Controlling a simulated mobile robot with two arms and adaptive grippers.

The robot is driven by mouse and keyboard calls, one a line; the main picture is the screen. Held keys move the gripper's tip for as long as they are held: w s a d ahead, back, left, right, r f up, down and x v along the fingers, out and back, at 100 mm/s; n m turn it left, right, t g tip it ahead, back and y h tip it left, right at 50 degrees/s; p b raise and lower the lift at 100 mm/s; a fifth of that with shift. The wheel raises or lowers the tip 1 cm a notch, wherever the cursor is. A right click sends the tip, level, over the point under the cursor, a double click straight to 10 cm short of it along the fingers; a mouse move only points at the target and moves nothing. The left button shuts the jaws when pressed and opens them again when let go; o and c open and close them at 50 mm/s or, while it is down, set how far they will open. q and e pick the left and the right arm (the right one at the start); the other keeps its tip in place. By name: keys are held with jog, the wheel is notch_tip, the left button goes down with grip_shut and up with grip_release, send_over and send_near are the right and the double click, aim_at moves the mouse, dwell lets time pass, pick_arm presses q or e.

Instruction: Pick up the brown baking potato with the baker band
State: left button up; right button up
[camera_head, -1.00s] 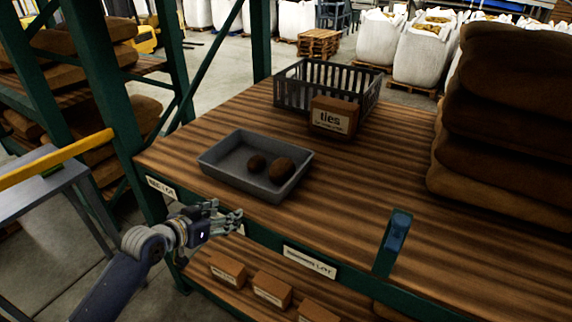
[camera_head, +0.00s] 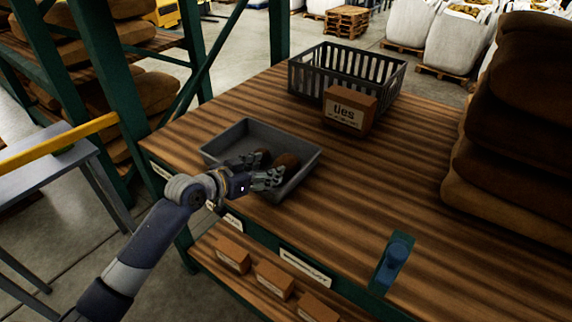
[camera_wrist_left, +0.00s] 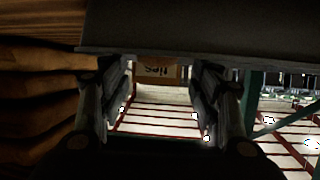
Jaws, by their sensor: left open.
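Two brown potatoes lie in a shallow grey tray (camera_head: 228,134) on the wooden shelf. The larger, lighter brown potato (camera_head: 289,160) is on the right; the smaller, darker potato (camera_head: 263,156) is beside it on the left. I cannot make out a band on either. My left gripper (camera_head: 272,178) is open and empty at the tray's near side, in front of the potatoes and partly covering them. In the left wrist view its two fingers (camera_wrist_left: 160,108) stand apart with nothing between them, and no potato is seen there. My right gripper is not in view.
A box marked "ties" (camera_head: 349,110) stands behind the tray, beside a dark slatted crate (camera_head: 349,75). Stacked brown sacks (camera_head: 515,140) fill the right side. A blue object (camera_head: 393,262) sits at the front edge. The shelf between tray and sacks is clear.

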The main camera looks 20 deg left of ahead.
aim_at(279, 164)
pick_arm(q)
jog(key=shift+w+d+f, duration=0.25)
jog(key=shift+w+d, duration=0.05)
jog(key=shift+w, duration=0.25)
jog(key=shift+w+d, duration=0.15)
jog(key=shift+w, duration=0.1)
jog(key=p+x, duration=0.2)
jog(key=x, duration=0.1)
jog(key=shift+w+d, duration=0.15)
jog(key=shift+w, duration=0.2)
jog(key=shift+w+d+f, duration=0.15)
jog(key=shift+w+f, duration=0.15)
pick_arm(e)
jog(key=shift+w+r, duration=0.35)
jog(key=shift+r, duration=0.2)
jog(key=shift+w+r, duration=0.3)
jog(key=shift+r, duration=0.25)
pick_arm(q)
jog(key=shift+r, duration=0.1)
jog(key=c, duration=0.9)
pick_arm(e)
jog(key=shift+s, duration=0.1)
